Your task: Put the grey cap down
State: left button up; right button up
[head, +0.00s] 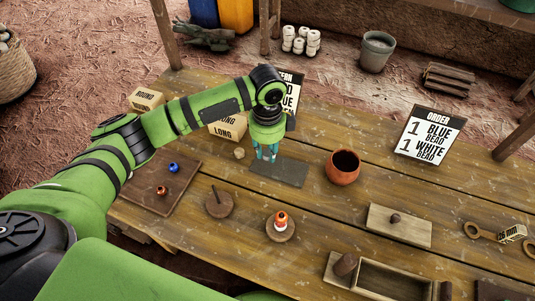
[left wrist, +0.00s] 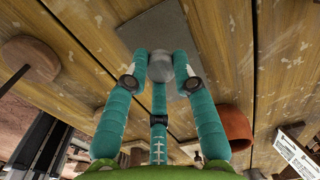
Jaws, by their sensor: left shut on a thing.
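My left gripper (head: 266,155) points down over the worktable, above the left end of a dark grey slate (head: 285,173). In the left wrist view its teal fingers are closed around the grey cap (left wrist: 160,68), a round grey piece. The slate (left wrist: 150,27) lies behind and beneath the cap in that view. I cannot tell whether the cap touches the slate. In the head view the fingers hide the cap. My right gripper is not in view.
A terracotta pot (head: 342,169) stands right of the slate, and a small tan lump (head: 239,153) lies left of it. Nearer are a round disc with a peg (head: 219,205) and another with an orange-and-white piece (head: 281,221). An order sign (head: 431,136) stands at right.

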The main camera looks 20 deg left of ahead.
aim_at(267, 153)
pick_arm(q)
jog(key=shift+f, duration=1.55)
jog(key=shift+f, duration=0.1)
jog(key=o, duration=0.7)
notch_tip(267, 153, up, 12)
jog(key=shift+r+b, duration=0.15)
jog(key=shift+b, duration=0.4)
